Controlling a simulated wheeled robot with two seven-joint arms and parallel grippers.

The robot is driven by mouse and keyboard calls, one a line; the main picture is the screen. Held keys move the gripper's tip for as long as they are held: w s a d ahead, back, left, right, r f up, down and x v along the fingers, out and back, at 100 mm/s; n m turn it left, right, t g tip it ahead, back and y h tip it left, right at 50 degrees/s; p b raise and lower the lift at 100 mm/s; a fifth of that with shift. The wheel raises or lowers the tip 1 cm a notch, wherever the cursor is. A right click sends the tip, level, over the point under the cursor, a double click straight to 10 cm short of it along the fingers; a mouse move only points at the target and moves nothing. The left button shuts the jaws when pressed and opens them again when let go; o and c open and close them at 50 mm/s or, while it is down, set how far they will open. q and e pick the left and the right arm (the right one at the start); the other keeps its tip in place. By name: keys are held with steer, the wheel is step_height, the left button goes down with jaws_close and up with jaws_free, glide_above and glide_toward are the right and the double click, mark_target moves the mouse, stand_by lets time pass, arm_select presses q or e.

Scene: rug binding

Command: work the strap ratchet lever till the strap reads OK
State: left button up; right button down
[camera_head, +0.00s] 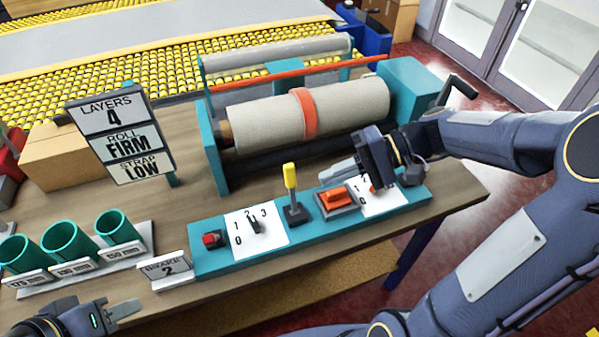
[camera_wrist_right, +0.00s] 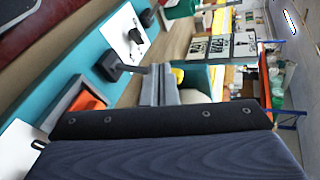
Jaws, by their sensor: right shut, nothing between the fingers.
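The sign's strap line (camera_head: 141,167) reads LOW. An orange strap (camera_head: 304,112) circles the pale roll (camera_head: 345,103). On the teal panel, an orange lever-like block (camera_head: 334,195) sits on a grey base; it also shows in the right wrist view (camera_wrist_right: 93,101). Left of it a yellow-handled lever (camera_head: 290,177) stands upright, its handle partly behind my fingers in the wrist view (camera_wrist_right: 178,76). My right gripper (camera_head: 338,173) is shut and empty, above the orange block and right of the yellow handle. My left gripper (camera_head: 112,308) is low at the left, away from the panel; its finger gap is unclear.
The panel also has a red button (camera_head: 212,239) and a numbered dial (camera_head: 254,225). A second dial face (camera_head: 382,198) is partly hidden under my right gripper. Green cups (camera_head: 67,241) and a BRAKE 2 sign (camera_head: 167,269) stand at the left.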

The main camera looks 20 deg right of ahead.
mark_target(290, 176)
steer(key=w+d+f+m+t+y, duration=0.1)
steer(key=w+d+f, duration=0.1)
steer(key=w, duration=0.2)
steer(key=w+d+f+m+t+y+b, duration=0.1)
steer(key=w+d+f+y, duration=0.1)
steer(key=w, duration=0.2)
steer(key=shift+w+d+f+t, duration=0.15)
steer(key=shift+d+f+t, duration=0.05)
steer(key=shift+d+t, duration=0.2)
steer(key=s+a+p, duration=0.1)
steer(key=a+p, duration=0.1)
steer(key=a, duration=0.7)
steer(key=shift+a, duration=0.25)
